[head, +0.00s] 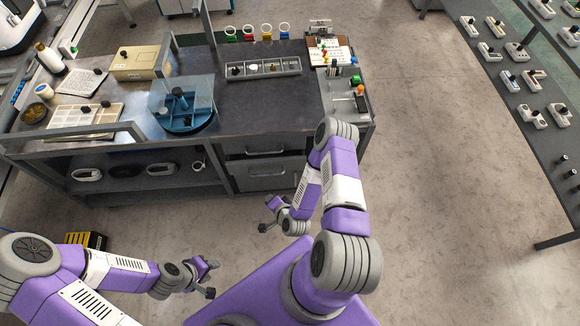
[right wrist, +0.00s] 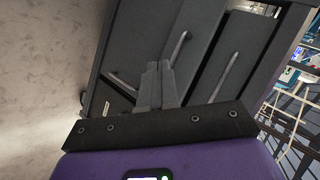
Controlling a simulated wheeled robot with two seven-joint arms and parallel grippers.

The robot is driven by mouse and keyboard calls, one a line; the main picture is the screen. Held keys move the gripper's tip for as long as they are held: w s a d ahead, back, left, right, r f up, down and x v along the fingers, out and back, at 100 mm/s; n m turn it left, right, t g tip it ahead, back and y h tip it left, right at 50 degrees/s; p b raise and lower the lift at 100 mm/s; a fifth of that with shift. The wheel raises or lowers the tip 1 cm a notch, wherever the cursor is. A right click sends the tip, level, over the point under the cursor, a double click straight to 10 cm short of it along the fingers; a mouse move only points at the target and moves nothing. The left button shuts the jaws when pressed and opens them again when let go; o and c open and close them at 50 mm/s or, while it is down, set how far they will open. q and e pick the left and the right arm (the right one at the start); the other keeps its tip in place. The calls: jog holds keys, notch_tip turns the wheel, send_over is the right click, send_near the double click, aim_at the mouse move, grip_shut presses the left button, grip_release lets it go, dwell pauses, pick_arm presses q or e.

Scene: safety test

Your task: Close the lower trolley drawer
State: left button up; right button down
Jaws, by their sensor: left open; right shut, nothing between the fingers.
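A grey drawer unit stands under the dark bench top, with an upper drawer (head: 263,145) and a lower drawer (head: 270,182), each with a bar handle. The lower front seems to stand out from the upper one, but I cannot tell how far. My right gripper (head: 268,214) is in front of and below the drawer fronts. In the right wrist view its fingers (right wrist: 158,68) are shut and empty, pointing at the grey fronts and handles (right wrist: 178,48); contact cannot be told. My left gripper (head: 211,278) is open and empty, low over the floor, away from the drawers.
The bench top (head: 260,105) carries a blue round device (head: 185,120), a grey tray (head: 264,69) and a beige box (head: 135,64). An open shelf (head: 135,170) is left of the drawers. Another table (head: 505,95) stands right. The floor (head: 450,190) between is clear.

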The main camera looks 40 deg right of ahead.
jog(key=s+d+m+t+h, duration=0.2)
jog(key=s+d+m+h, duration=0.1)
jog(key=d+m+h, duration=0.4)
jog(key=m+b, duration=0.2)
jog(key=b, duration=0.4)
send_near(291, 160)
jog(key=shift+t, duration=0.3)
jog(key=x, duration=0.3)
jog(key=f+x, duration=0.1)
jog(key=x, duration=0.1)
jog(key=shift+w+f, duration=0.15)
jog(key=shift+w, duration=0.05)
jog(key=shift+w+d, duration=0.3)
jog(key=shift+w, duration=0.1)
jog(key=shift+d, duration=0.1)
